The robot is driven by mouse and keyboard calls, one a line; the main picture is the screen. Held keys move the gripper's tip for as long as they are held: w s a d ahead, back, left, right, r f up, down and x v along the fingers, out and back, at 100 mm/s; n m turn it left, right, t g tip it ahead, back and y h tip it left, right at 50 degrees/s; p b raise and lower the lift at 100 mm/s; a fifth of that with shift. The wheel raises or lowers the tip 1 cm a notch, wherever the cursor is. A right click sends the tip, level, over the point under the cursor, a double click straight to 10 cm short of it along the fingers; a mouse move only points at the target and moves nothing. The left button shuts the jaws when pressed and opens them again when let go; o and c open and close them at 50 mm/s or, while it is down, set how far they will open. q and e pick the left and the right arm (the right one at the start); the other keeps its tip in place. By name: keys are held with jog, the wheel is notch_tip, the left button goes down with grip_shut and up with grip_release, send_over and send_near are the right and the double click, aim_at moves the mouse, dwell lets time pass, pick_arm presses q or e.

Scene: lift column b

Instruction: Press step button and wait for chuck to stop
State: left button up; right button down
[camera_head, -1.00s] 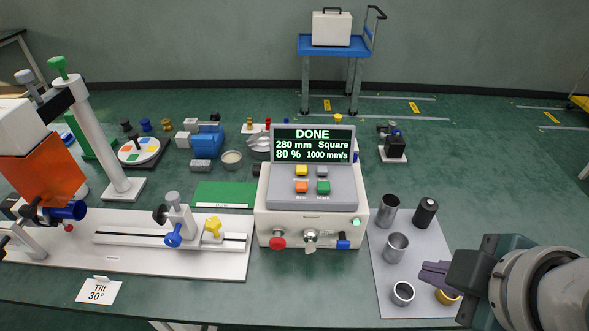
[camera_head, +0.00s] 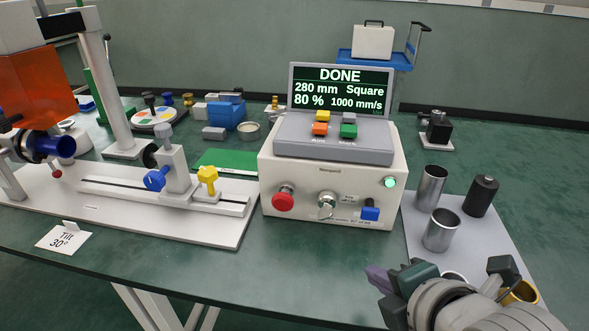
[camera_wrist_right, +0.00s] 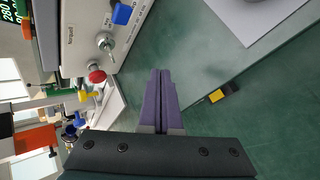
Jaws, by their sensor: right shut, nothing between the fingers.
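The control box (camera_head: 325,178) stands mid-table; its screen (camera_head: 341,92) reads DONE, 280 mm, Square, 80 %, 1000 mm/s. Its sloped panel carries yellow, grey, orange (camera_head: 320,129) and green (camera_head: 348,131) buttons. Their labels are too small to read, so I cannot tell which is step. The chuck (camera_head: 38,147), a dark ring with a blue tube (camera_head: 62,146), is at the far left; I cannot tell whether it turns. My right gripper (camera_head: 377,279) is shut and empty, purple fingers in front of and below the box, apart from it. They also show in the right wrist view (camera_wrist_right: 160,80). My left gripper is out of view.
The box front has a red knob (camera_head: 283,199), a key switch (camera_head: 326,205), a blue switch (camera_head: 370,212) and a lit green lamp (camera_head: 390,182). Metal cups (camera_head: 441,230) and a black cylinder (camera_head: 481,196) stand on the grey mat (camera_head: 424,258) at right. A Tilt 30° card (camera_head: 64,237) is front left.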

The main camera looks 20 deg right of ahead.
aim_at(370, 209)
jog(key=shift+w, duration=0.15)
jog(key=w+d+b, duration=0.1)
jog(key=w, duration=0.1)
jog(key=w+d+b, duration=0.1)
jog(key=w, duration=0.1)
jog(key=w+d+b, duration=0.1)
jog(key=w, duration=0.1)
jog(key=shift+d+b, duration=0.3)
jog(key=shift+d, duration=0.1)
jog(key=shift+w+d, duration=0.35)
jog(key=shift+w, duration=0.25)
dwell(0.8)
jog(key=shift+w+d, duration=0.1)
dwell(0.6)
jog(key=shift+w+d, duration=0.15)
jog(key=shift+w, duration=0.1)
